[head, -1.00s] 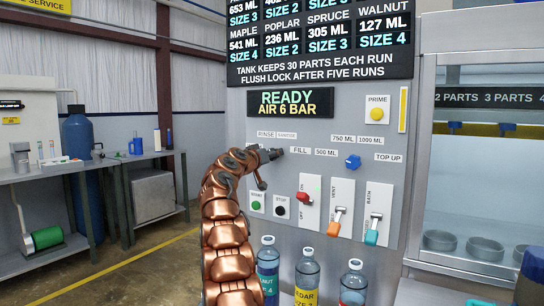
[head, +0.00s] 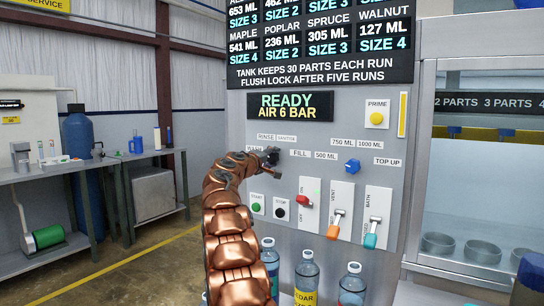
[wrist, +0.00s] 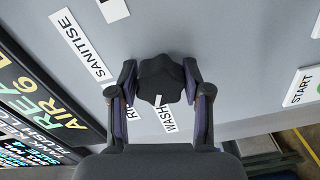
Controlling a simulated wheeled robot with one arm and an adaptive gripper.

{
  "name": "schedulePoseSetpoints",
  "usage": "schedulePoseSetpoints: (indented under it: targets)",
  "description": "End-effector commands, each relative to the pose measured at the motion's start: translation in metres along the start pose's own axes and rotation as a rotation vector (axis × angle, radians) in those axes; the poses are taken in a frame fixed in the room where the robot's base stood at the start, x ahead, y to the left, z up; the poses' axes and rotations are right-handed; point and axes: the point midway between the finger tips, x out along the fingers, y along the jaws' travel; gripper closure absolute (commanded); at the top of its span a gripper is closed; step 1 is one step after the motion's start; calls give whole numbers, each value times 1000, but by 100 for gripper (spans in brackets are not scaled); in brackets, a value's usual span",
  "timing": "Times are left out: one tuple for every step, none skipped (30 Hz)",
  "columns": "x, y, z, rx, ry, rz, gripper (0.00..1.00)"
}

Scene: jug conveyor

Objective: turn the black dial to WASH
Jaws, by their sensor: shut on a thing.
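The black dial (wrist: 161,80) has a lobed edge and sits between my gripper's two fingers (wrist: 160,74) in the wrist view. The fingers are shut on its sides. A short white mark at its lower edge lies beside the WASH label (wrist: 168,119); I cannot tell clearly whether it is the dial's pointer. The RINSE label (wrist: 130,113) is partly hidden by a finger. The SANITISE label (wrist: 78,45) is clear of the gripper. In the head view my gripper (head: 270,161) is at the panel and mostly covers the dial.
Below are the green START button (head: 257,207), the black STOP button (head: 280,214) and a red switch (head: 303,201). A blue knob (head: 352,166) and two levers are to the right. Bottles (head: 306,278) stand below the panel. The display (head: 290,106) reads READY.

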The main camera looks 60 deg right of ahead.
Motion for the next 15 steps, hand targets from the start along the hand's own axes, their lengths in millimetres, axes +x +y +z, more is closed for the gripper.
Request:
schedulePoseSetpoints:
  targets:
    - [0,1,0,-34,-1,-2,86]
    - [0,1,0,-52,-1,-2,86]
    - [0,1,0,-76,-1,-1,86]
    - [0,2,0,-92,-1,-1,86]
    - [0,2,0,-107,-1,-1,86]
    - [0,2,0,-126,-1,0,86]
    - [0,2,0,-138,-1,0,86]
    - [0,2,0,-149,0,0,86]
    - [0,2,0,-164,0,0,86]
    - [0,2,0,-173,0,0,86]
    - [0,2,0,-181,0,0,86]
    - [0,1,0,-191,0,0,86]
    - [0,1,0,-197,0,0,86]
    - [0,1,0,-202,0,0,86]
    - [0,1,0,-208,1,0,86]
